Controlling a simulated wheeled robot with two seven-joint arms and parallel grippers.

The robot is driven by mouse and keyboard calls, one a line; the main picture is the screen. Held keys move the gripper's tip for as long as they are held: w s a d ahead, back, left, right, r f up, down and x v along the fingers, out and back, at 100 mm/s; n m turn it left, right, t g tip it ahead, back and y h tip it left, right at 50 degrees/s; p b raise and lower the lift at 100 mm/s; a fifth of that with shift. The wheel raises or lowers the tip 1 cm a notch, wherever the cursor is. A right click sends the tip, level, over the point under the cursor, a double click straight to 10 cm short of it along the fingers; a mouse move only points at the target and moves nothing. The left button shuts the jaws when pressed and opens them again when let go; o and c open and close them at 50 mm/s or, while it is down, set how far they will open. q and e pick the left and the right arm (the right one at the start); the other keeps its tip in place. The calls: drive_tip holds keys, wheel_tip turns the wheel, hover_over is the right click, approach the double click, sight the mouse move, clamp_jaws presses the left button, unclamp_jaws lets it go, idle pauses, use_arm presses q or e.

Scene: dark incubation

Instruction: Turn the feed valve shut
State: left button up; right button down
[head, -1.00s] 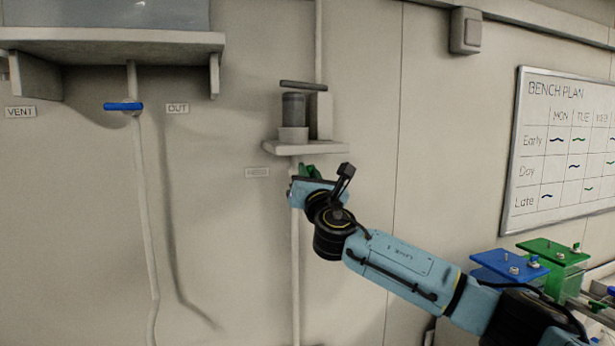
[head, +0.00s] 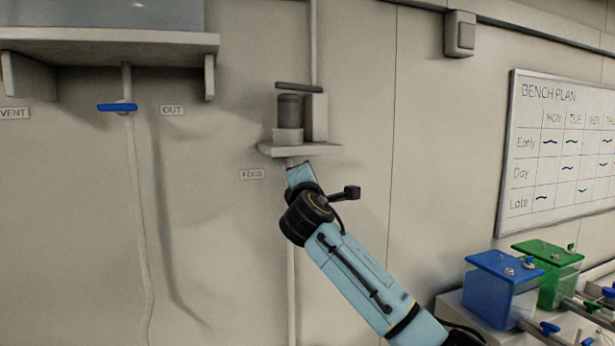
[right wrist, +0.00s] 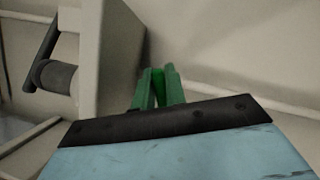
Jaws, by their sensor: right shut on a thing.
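My gripper hides the valve in the head view, so I cannot tell which way the handle points. My left gripper is not in view.
A small shelf (head: 320,150) with a dark cylinder (head: 289,111) sits just above my gripper. Blue (head: 492,288) and green (head: 553,281) boxes stand at lower right.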

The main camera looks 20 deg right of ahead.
drive_tip(key=m+g, duration=0.1)
drive_tip(key=m, duration=0.1)
drive_tip(key=m+g+p, duration=0.1)
drive_tip(key=m, duration=0.1)
drive_tip(key=shift+d+f+m, duration=0.1)
drive_tip(key=shift+f+m, duration=0.25)
drive_tip(key=shift+m, duration=0.05)
idle(0.4)
drive_tip(key=c, duration=1.4)
unclamp_jaws()
drive_tip(key=shift+c, duration=0.2)
drive_tip(key=shift+s, duration=0.1)
drive_tip(key=b+v, duration=0.4)
drive_tip(key=v, duration=0.9)
drive_tip(key=shift+s, duration=0.15)
